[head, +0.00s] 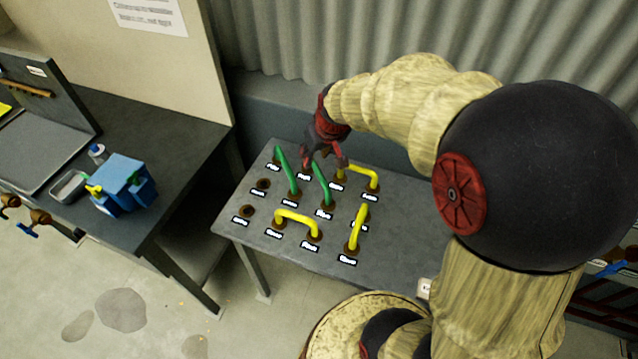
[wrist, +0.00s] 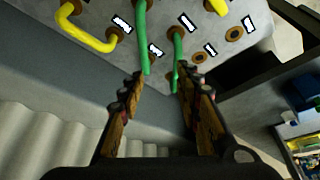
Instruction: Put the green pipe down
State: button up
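Two green pipes bridge holes in the grey table (head: 395,215). The left green pipe (head: 286,170) and the right green pipe (head: 321,184) lean roughly parallel in the head view. My gripper (head: 325,161) hangs over the far end of the right one, its fingers spread. In the wrist view my gripper (wrist: 160,78) is open. One green pipe (wrist: 142,40) ends near the inside of the left fingertip; the other green pipe (wrist: 177,50) passes close by the right fingertip. Neither is visibly clamped. Whether either touches a finger I cannot tell.
Yellow pipes stand at the back right (head: 358,171), front left (head: 296,215) and front right (head: 357,229) of the table. Empty labelled holes (head: 262,184) lie at its left. A dark bench with a blue box (head: 123,183) stands left; a corrugated wall (head: 300,40) rises behind.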

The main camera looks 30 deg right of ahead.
jog(key=s+a+r, duration=0.6)
jog(key=s, duration=0.4)
jog(key=s+a+r+n+t, duration=0.1)
jog(key=s+a+r, duration=0.5)
jog(key=s, duration=0.5)
jog(key=shift+r, duration=0.6)
